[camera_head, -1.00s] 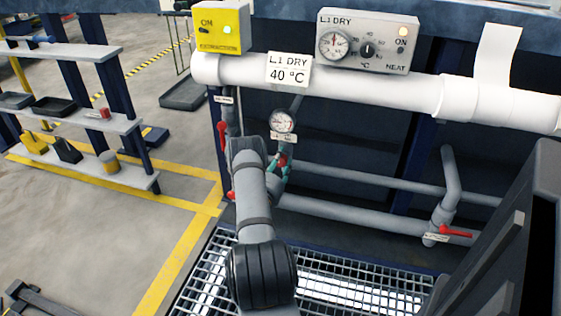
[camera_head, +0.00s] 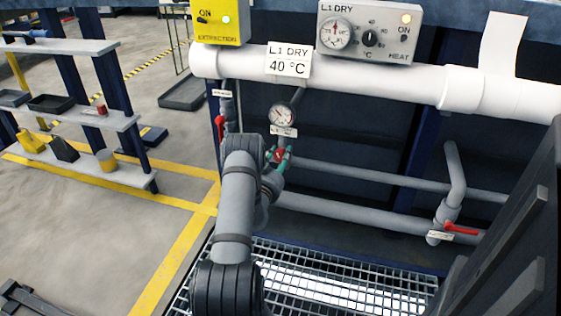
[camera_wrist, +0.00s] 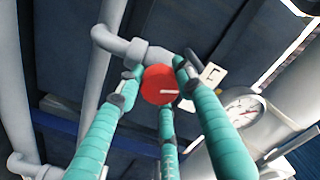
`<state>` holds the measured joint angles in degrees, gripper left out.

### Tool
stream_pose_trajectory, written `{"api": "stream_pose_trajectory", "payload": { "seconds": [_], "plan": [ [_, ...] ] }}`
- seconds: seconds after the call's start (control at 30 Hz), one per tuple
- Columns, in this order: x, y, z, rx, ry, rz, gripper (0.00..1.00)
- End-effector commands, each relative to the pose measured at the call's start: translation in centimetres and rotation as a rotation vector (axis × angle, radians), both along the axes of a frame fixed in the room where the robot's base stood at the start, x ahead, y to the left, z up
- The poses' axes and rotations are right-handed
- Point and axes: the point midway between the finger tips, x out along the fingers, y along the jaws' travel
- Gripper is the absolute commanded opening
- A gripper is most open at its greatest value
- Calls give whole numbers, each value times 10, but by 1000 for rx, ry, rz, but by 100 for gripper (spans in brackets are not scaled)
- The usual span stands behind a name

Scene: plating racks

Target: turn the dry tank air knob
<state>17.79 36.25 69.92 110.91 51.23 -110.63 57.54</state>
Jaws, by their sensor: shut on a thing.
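The dry tank air knob is a round red knob with a white pointer line, seen in the wrist view (camera_wrist: 160,84) on the end of a grey pipe. The pointer line lies about level and points right. My gripper (camera_wrist: 158,76) has green fingers, which are closed around the knob's rim. In the head view my gripper (camera_head: 279,155) is at the pipe below the gauge, and the red knob (camera_head: 279,156) shows between its fingers. My arm hides some of the pipework there.
A round gauge (camera_head: 283,115) with a small label sits just above the gripper. A red-handled valve (camera_head: 220,128) is close on the left, and another (camera_head: 460,229) is at the right. A thick white pipe (camera_head: 370,85) runs above, and a metal grating (camera_head: 350,280) lies below.

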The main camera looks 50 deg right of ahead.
Motion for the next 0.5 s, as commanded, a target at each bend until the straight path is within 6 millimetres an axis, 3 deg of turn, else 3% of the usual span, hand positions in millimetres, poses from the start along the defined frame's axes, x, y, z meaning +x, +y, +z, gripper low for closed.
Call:
{"api": "stream_pose_trajectory", "payload": {
  "seconds": [0.5],
  "plan": [
    [0, 1, -8, 170, -462, 1, 10]
  ]
}}
